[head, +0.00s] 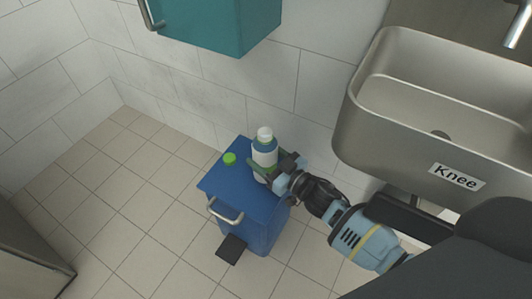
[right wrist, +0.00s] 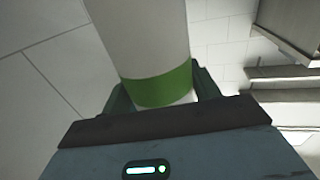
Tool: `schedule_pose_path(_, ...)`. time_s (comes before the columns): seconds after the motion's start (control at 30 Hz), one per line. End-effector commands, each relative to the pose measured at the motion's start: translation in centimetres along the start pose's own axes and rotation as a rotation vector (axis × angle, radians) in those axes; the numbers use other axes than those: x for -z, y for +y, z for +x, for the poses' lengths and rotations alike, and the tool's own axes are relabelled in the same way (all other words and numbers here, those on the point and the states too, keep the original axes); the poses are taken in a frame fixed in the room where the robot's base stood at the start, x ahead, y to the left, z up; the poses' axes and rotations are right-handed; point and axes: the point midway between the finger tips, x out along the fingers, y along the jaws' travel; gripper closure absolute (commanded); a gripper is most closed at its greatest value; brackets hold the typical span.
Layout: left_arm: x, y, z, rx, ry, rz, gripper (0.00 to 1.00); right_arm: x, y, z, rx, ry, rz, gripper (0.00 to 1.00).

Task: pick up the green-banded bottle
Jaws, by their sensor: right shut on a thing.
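The green-banded bottle (head: 264,153) is white with a pale cap and stands roughly upright over the right part of the blue bin's lid. My right gripper (head: 272,171) reaches in from the right and is shut around its lower body. In the right wrist view, the bottle (right wrist: 143,40) rises between the fingers, with its green band (right wrist: 162,87) just above the gripper's palm. The bottle's base is mostly hidden, so I cannot tell whether it touches the lid. My left gripper is not in view.
The blue bin (head: 226,184) has a grey front handle and a dark pedal (head: 231,248). A small green round thing (head: 230,158) is on its lid. A steel sink (head: 400,140) labelled "Knee" hangs at the right. A teal cabinet (head: 215,25) is above.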

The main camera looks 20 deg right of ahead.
Motion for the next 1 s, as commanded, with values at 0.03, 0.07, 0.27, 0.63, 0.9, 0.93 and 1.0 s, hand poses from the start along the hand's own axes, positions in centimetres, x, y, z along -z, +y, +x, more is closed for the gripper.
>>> schedule_pose_path(0.03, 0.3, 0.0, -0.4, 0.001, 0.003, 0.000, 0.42, 0.3, -0.9, -0.8, 0.001, 0.002, 0.003, 0.79)
schedule_pose_path(0.07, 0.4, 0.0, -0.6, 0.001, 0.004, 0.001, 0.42, 0.4, -1.4, -1.3, 0.002, 0.002, 0.004, 0.79)
schedule_pose_path(0.27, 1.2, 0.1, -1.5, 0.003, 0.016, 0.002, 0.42, 0.9, -4.8, -4.6, 0.000, 0.003, 0.004, 0.79)
schedule_pose_path(0.63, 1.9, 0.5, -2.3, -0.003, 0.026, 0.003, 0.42, 1.3, -9.4, -9.0, 0.000, 0.003, 0.002, 0.79)
schedule_pose_path(0.9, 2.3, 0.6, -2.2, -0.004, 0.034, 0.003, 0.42, 1.4, -10.2, -9.8, 0.000, 0.003, 0.000, 0.79)
schedule_pose_path(0.93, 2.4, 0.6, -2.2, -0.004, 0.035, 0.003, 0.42, 1.4, -10.2, -9.8, 0.000, 0.003, 0.000, 0.79)
schedule_pose_path(1.0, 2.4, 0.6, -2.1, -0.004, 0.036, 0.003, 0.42, 1.5, -10.2, -9.8, -0.001, 0.004, 0.000, 0.79)
